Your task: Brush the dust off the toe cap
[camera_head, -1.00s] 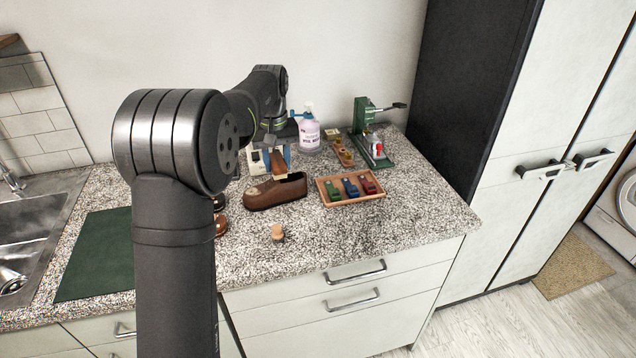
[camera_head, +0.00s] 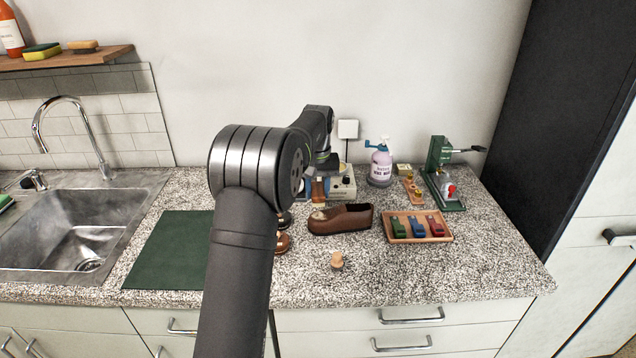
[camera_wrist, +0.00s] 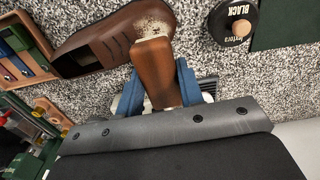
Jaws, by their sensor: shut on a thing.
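A brown shoe (camera_head: 350,219) lies on the granite counter with its toe to the left. In the wrist view the shoe (camera_wrist: 95,42) shows pale dust specks on its toe cap (camera_wrist: 153,24). My gripper (camera_wrist: 160,88) has blue fingers shut on a brown wooden brush (camera_wrist: 157,70). The brush's pale bristle end is at the edge of the dusty patch; I cannot tell whether it touches. In the head view my gripper (camera_head: 319,184) is over the toe end, and the brush (camera_head: 318,192) hangs down.
A wooden tray (camera_head: 447,238) with green, blue and red pieces stands right of the shoe. Round polish tins (camera_head: 281,243) are to its left, one marked black in the wrist view (camera_wrist: 234,22). A cork-like stub (camera_head: 337,260) is in front. A purple-white bottle (camera_head: 381,166) stands behind.

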